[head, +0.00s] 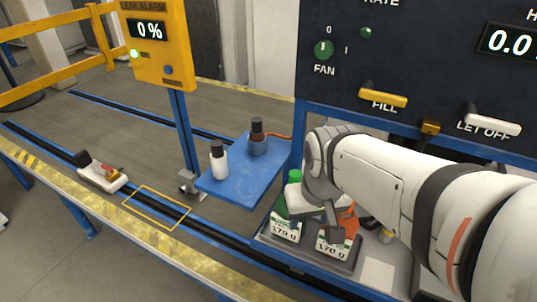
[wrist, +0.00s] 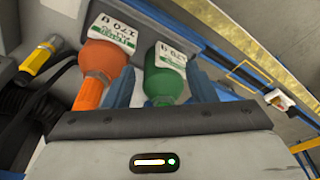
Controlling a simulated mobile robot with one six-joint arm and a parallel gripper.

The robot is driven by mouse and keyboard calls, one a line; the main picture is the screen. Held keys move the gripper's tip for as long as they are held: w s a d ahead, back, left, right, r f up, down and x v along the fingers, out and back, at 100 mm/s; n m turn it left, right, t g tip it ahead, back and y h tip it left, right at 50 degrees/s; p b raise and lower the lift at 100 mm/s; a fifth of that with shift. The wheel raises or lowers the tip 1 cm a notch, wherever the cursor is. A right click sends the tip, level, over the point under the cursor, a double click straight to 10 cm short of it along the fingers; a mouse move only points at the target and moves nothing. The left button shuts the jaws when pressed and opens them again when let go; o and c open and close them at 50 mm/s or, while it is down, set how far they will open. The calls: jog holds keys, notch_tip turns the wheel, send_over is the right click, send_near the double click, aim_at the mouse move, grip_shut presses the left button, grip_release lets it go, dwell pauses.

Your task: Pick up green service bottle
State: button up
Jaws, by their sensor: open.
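The green service bottle (head: 281,209) stands at the base of the station in the head view, with a white label reading 170 g, partly behind my gripper. An orange bottle (head: 349,226) with a similar label stands just right of it. In the wrist view, the green bottle (wrist: 164,84) lies between the two blue fingers of my gripper (wrist: 161,74), which is open. The orange bottle (wrist: 103,62) is just outside the left finger. Whether a finger touches either bottle cannot be told.
A control panel (head: 420,65) with fill and let-off handles hangs above my arm. A yellow leak alarm (head: 158,65) reads 0 %. A small cart (head: 101,174) sits on the rail.

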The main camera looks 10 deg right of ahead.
aim_at(296, 173)
jog(key=o, duration=0.4)
jog(key=shift+g, duration=0.6)
jog(key=w+r+p, duration=0.1)
jog(key=w, duration=0.1)
jog(key=w+r+p, duration=0.1)
jog(key=w+p, duration=0.1)
jog(key=w+r+p, duration=0.1)
jog(key=w, duration=0.1)
jog(key=shift+w+d+r+p, duration=0.1)
jog(key=shift+w+r+p, duration=0.05)
jog(key=shift+w+p, duration=0.2)
jog(key=shift+m+g, duration=0.3)
jog(key=shift+g, duration=0.3)
jog(key=w+p, duration=0.1)
jog(key=w, duration=0.1)
jog(key=w+p, duration=0.1)
jog(key=w, duration=0.1)
jog(key=w+p, duration=0.1)
jog(key=w, duration=0.1)
jog(key=shift+w+f, duration=0.1)
jog(key=shift+f, duration=0.15)
jog(key=shift+w+f+p, duration=0.2)
jog(key=shift+p, duration=0.15)
jog(key=shift+f+p, duration=0.65)
jog(key=shift+f, duration=3.25)
